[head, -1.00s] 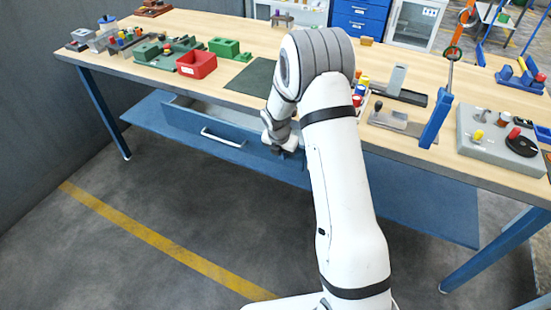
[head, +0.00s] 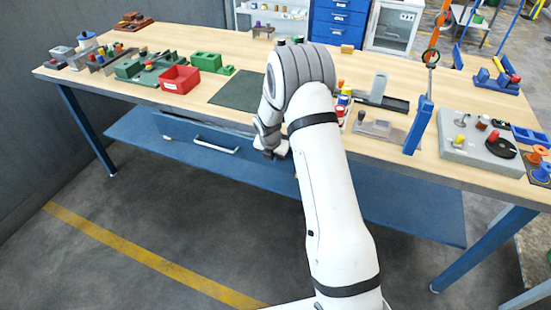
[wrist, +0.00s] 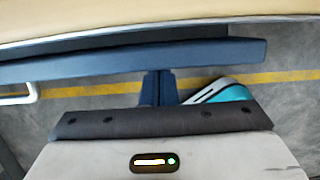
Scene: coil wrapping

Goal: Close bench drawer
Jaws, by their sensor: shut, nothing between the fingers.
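The blue bench drawer (head: 185,131) is under the workbench top, with a pale bar handle (head: 216,146) on its front. The drawer stands nearly in, with only a narrow gap behind its front. In the wrist view the drawer front (wrist: 110,63) runs across the picture, just out from the bench edge, and the handle (wrist: 36,93) shows at the left. My gripper (head: 270,153) is shut and empty at the right part of the drawer front. In the wrist view the fingers (wrist: 160,78) meet the front's outer face; contact looks likely.
The wooden workbench top (head: 310,95) overhangs the drawer. A red bin (head: 180,79), a green mat (head: 240,90) and several fixtures stand on it. A blue lower shelf (head: 400,200) runs beneath. The floor in front is clear, with a yellow line (head: 140,256).

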